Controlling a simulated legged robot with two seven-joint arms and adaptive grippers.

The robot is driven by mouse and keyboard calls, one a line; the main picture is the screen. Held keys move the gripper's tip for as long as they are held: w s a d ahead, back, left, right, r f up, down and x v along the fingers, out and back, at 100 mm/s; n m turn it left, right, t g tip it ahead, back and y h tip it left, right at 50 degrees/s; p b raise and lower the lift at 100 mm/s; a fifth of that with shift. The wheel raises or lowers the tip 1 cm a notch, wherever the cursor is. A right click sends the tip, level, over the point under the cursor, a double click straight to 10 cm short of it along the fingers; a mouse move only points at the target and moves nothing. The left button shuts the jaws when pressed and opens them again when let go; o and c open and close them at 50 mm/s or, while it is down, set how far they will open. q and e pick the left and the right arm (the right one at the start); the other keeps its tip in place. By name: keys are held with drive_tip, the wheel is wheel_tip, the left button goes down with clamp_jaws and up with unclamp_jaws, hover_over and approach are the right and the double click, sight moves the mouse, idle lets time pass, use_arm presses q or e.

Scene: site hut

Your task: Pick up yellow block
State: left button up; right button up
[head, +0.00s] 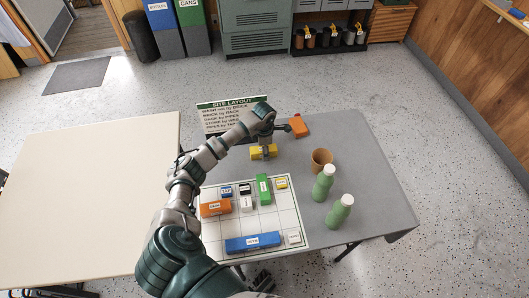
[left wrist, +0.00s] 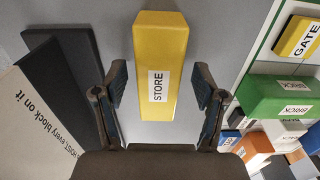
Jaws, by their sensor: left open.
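A yellow block (head: 258,153) lies on the grey table just beyond the white grid board. In the left wrist view the yellow block (left wrist: 160,60) bears a white "STORE" label and points lengthwise away from me. My left gripper (head: 264,147) is above this block with its fingers pointing down. In the left wrist view my left gripper (left wrist: 161,95) is open, one finger on each side of the block's near part, with visible gaps. A smaller yellow block (left wrist: 299,38) labelled "GATE" is on the board at the right. My right gripper is not seen.
The grid board (head: 283,220) holds several coloured, labelled blocks. A "SITE LAYOUT" sign (head: 222,115) stands behind it, left of my gripper. An orange object (head: 299,127) lies beyond. A brown cup (head: 321,160) and two green bottles (head: 323,182) stand at the right.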

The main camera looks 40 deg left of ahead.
use_arm(q)
drive_tip(key=shift+a+f, duration=0.2)
drive_tip(key=shift+a, duration=0.1)
drive_tip(key=shift+c, duration=0.9)
drive_tip(key=shift+d+r, duration=0.1)
drive_tip(key=shift+d, duration=0.05)
drive_tip(key=c, duration=1.1)
drive_tip(key=shift+d, duration=0.15)
drive_tip(key=shift+c, duration=0.2)
drive_tip(key=shift+r, duration=0.15)
